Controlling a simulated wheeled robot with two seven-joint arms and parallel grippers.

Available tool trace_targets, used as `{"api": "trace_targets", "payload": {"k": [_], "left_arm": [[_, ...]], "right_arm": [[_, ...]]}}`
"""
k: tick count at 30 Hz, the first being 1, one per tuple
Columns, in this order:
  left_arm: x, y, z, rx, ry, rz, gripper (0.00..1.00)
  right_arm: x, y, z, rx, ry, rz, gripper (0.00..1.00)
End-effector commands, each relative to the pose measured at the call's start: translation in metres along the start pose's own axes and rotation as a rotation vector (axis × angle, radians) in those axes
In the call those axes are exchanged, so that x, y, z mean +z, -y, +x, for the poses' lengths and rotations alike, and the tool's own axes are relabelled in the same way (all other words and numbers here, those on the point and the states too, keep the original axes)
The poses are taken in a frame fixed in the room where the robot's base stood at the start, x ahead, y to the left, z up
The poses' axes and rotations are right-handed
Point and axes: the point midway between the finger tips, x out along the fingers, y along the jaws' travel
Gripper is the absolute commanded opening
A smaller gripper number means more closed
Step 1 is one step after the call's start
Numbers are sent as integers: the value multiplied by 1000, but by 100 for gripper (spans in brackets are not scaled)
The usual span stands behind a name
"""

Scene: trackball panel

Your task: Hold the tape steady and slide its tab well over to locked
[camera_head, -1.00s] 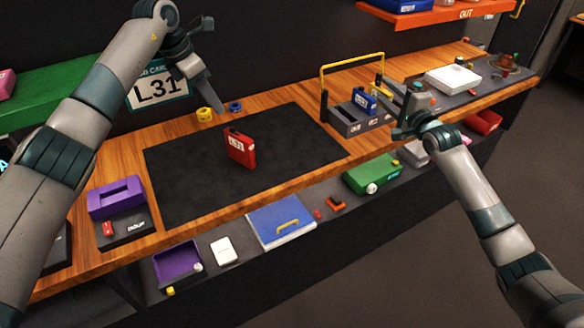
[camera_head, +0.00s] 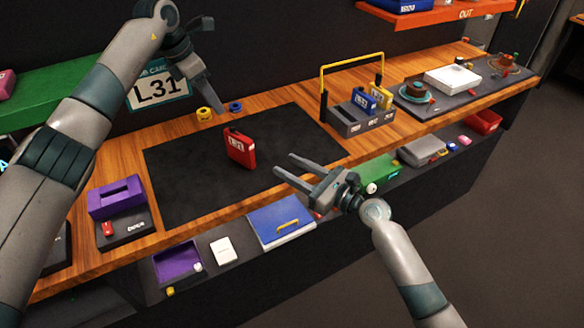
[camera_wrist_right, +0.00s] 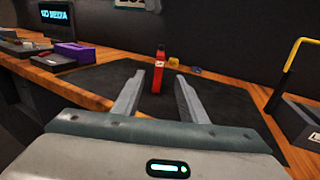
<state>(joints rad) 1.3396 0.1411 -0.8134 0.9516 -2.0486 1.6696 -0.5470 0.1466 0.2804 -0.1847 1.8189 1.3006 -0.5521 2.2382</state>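The red tape (camera_head: 240,148), with a white label, stands upright on the dark mat (camera_head: 190,185). In the right wrist view the tape (camera_wrist_right: 159,68) shows edge-on, beyond and between the fingers. Its tab is too small to make out. My right gripper (camera_head: 284,167) is open and empty, to the right of the tape and apart from it, with its fingers pointing toward it. It also shows open in the right wrist view (camera_wrist_right: 153,92). My left gripper (camera_head: 213,108) is raised at the back left, away from the tape; its finger gap cannot be made out.
A grey caddy (camera_head: 355,122) with a yellow handle holds a blue and a yellow tape to the right. A purple box (camera_head: 117,198) stands at the left. Yellow (camera_head: 204,114) and blue (camera_head: 236,106) rings lie behind the mat. A lower shelf holds a blue case (camera_head: 280,222).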

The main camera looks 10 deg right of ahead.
Motion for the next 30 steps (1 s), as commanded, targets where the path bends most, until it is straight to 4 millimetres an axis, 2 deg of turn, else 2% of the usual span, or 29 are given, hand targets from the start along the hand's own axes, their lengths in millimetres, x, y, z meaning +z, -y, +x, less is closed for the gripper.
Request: {"api": "trace_targets", "payload": {"k": [11, 17, 23, 30], "left_arm": [[0, 0, 0, 0, 0, 0, 31], [0, 0, 0, 0, 0, 0, 31], [0, 0, 0, 0, 0, 0, 31], [0, 0, 0, 0, 0, 0, 31]], "right_arm": [[0, 0, 1, 0, 0, -1, 39], [0, 0, 10, -1, 1, -1, 39], [1, 0, 33, 1, 1, -1, 39], [0, 0, 71, -1, 1, -1, 39]]}}
